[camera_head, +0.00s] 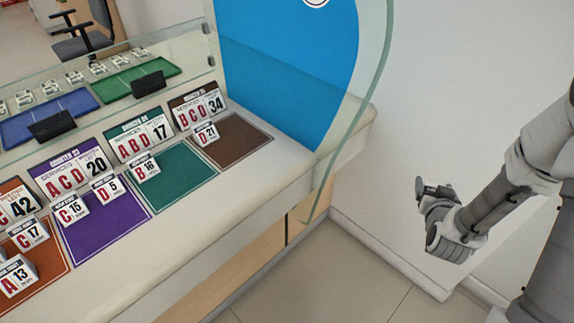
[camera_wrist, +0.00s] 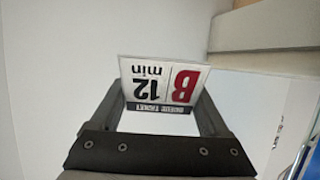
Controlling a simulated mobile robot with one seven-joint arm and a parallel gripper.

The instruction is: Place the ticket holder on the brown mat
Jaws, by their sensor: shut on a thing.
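My gripper (camera_wrist: 163,98) is shut on a ticket holder (camera_wrist: 150,72), a white card reading "B 12 min" that appears upside down in the wrist view, between the two fingers. In the head view my arm's end is at the right, off the counter and in front of the white wall; the held card cannot be made out there. The brown mat (camera_head: 242,150) lies at the far right end of the counter, with a "D 21" ticket holder (camera_head: 205,133) at its back left edge. Its middle and front are bare.
Left of it lie a green mat (camera_head: 180,180), a purple mat (camera_head: 110,230) and an orange-brown mat (camera_head: 45,275), each carrying small ticket holders. Larger counter signs (camera_head: 198,107) stand behind. A curved glass panel (camera_head: 372,90) rises at the counter's right end.

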